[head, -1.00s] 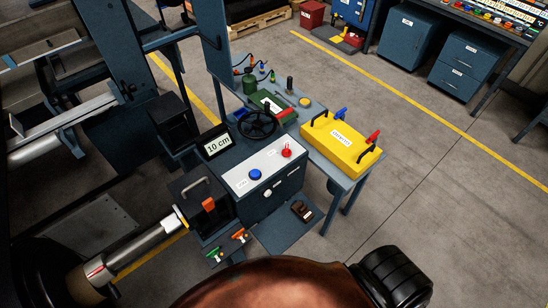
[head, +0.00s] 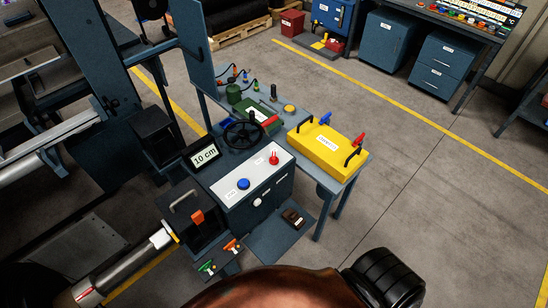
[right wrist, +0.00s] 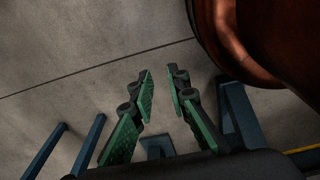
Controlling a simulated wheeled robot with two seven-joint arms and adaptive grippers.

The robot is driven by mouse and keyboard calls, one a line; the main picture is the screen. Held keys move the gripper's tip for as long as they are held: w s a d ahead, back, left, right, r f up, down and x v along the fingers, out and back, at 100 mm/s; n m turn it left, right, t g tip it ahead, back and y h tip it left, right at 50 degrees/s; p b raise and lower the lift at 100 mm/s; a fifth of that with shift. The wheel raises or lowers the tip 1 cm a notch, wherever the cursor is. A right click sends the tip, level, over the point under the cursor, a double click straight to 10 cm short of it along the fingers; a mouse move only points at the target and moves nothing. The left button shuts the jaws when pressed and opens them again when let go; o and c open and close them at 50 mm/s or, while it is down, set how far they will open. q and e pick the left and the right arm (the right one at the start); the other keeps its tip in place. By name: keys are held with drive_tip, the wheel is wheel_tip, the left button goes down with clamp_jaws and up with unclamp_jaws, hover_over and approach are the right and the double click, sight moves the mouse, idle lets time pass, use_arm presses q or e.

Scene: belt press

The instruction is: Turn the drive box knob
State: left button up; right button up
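The dark control box with a pale top panel (head: 251,172) stands mid-picture in the head view. It bears a blue button (head: 243,184) and a red knob (head: 273,159). A small white knob (head: 257,202) sits on its front face. I cannot tell which of these is the drive box knob. My right gripper (right wrist: 160,70) is open and empty in the right wrist view, its green-padded fingers apart above the grey floor. It is not seen in the head view, and touches none of these controls. My left gripper is not in view.
A black handwheel (head: 243,133) and a 10 cm display (head: 205,156) are behind the box. A yellow case (head: 328,151) is on the bench to its right. Open floor (head: 420,200) lies to the right.

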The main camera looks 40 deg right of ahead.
drive_tip(key=shift+o, duration=1.4)
drive_tip(key=w+r+b, duration=0.1)
drive_tip(key=w+r, duration=0.5)
drive_tip(key=w, duration=0.4)
drive_tip(key=shift+w+a+r+t, duration=0.15)
drive_tip(key=shift+t, duration=0.15)
drive_tip(key=w+r, duration=0.7)
drive_tip(key=r, duration=0.3)
wheel_tip(320, 180, up, 26)
drive_tip(key=w+d+m+t+b, duration=0.1)
drive_tip(key=d+t+b, duration=0.1)
drive_tip(key=b, duration=0.1)
drive_tip(key=m+t+h, duration=0.7)
drive_tip(key=m+h, duration=0.1)
approach(274, 157)
drive_tip(key=x, duration=0.2)
drive_tip(key=shift+w+d+f, duration=0.15)
drive_tip(key=shift+d, duration=0.05)
drive_tip(key=shift+w+d, duration=0.1)
drive_tip(key=shift+w, duration=0.15)
drive_tip(key=x, duration=0.7)
drive_tip(key=shift+w+f, duration=0.1)
drive_tip(key=shift+c, duration=0.5)
